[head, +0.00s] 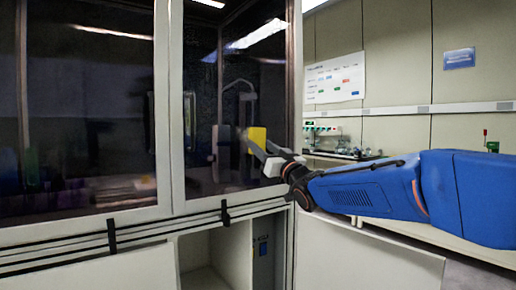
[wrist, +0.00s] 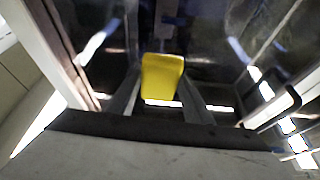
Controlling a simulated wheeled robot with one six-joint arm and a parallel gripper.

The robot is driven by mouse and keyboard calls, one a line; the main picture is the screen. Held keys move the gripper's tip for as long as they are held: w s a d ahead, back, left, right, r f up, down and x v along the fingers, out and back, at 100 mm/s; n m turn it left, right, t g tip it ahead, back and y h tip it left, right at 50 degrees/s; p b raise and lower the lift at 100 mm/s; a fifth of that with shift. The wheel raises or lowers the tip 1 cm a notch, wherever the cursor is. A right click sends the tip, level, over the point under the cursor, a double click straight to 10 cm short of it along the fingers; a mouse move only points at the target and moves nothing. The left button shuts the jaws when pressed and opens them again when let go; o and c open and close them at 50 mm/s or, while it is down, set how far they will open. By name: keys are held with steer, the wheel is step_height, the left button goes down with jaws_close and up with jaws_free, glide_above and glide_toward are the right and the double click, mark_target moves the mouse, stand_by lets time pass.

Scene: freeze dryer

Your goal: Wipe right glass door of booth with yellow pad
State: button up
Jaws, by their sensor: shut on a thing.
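The yellow pad (head: 257,138) is held at the tip of my gripper (head: 262,150), in front of the right glass door (head: 225,90) of the booth. In the wrist view the pad (wrist: 162,76) sits between the two grey fingers of my gripper (wrist: 160,92), which are shut on it. The pad is close to the dark glass (wrist: 215,60), near the door's right side and below its middle. I cannot tell whether it touches the glass. The glass shows reflections, one of them of the arm and gripper.
The left glass door (head: 80,110) is at the left. A light frame post (head: 168,100) divides the doors. Black rails (head: 110,238) run below them, above an open lower compartment (head: 215,255). A bench with lab equipment (head: 335,145) stands at the right, under a wall chart (head: 334,79).

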steer(key=shift+w+d+f, duration=0.1)
steer(key=shift+w+d, duration=0.5)
steer(key=shift+d, duration=0.35)
steer(key=shift+w+d+f, duration=0.1)
steer(key=shift+w+d, duration=0.5)
steer(key=shift+d, duration=0.3)
steer(key=shift+s+a+r, duration=0.1)
steer(key=shift+s+a, duration=1)
steer(key=shift+a, duration=0.6)
steer(key=shift+s+a+f, duration=0.1)
steer(key=shift+s+a, duration=1)
steer(key=shift+a, duration=0.55)
steer(key=shift+s+a+r, duration=0.1)
steer(key=shift+s+a, duration=1)
steer(key=shift+a, duration=0.6)
steer(key=shift+r, duration=0.2)
steer(key=shift+w+d, duration=0.75)
steer(key=shift+d, duration=0.35)
steer(key=shift+w+d, duration=0.75)
steer(key=shift+d, duration=0.4)
steer(key=shift+w+d, duration=0.75)
steer(key=shift+d, duration=0.35)
steer(key=shift+d, duration=0.1)
steer(key=w+d, duration=0.2)
steer(key=d, duration=0.1)
steer(key=shift+w, duration=0.15)
